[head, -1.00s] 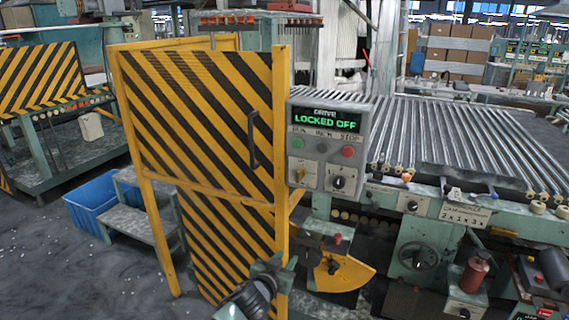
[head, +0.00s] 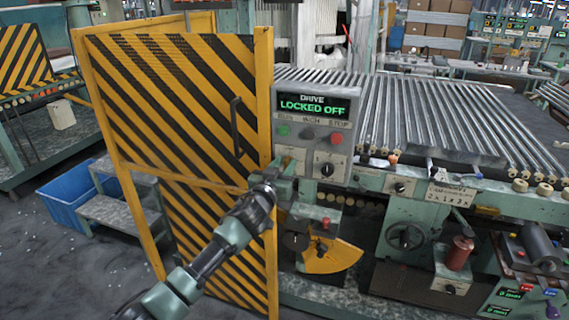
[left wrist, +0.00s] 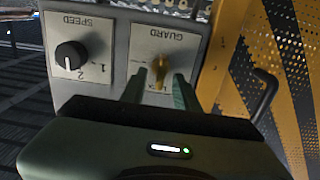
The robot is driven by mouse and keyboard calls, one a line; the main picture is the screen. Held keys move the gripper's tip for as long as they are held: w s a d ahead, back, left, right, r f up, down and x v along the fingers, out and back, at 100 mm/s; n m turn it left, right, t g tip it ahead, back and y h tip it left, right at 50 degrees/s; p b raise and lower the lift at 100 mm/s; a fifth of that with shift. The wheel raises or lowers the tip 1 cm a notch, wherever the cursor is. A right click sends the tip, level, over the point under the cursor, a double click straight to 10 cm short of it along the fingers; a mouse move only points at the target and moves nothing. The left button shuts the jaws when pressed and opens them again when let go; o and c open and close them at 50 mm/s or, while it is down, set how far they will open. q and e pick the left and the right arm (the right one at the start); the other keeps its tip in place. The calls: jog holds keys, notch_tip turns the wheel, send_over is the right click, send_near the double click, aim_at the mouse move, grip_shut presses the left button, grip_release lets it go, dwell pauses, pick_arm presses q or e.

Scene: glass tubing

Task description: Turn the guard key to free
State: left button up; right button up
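The guard key is a small yellow key (left wrist: 159,68) on a pale plate marked GUARD, upside down in the left wrist view. My left gripper (left wrist: 159,85) is open, with one green finger on each side of the key's line; I cannot tell whether they touch it. In the head view my left gripper (head: 283,172) reaches up to the lower left of the grey control box (head: 343,135) and largely hides the key. The box's display (head: 313,105) reads DRIVE LOCKED OFF in green. My right gripper is not in view.
A speed knob (left wrist: 70,55) sits beside the guard plate. Green (head: 282,131) and red (head: 336,138) buttons are above. A yellow-and-black striped gate (head: 170,110) with a dark handle (head: 237,125) stands close on the left. The roller conveyor (head: 430,115) lies to the right.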

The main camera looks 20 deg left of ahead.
pick_arm(q)
jog(key=shift+w, duration=0.3)
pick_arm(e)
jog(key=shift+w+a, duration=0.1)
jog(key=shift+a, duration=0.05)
pick_arm(q)
grip_shut()
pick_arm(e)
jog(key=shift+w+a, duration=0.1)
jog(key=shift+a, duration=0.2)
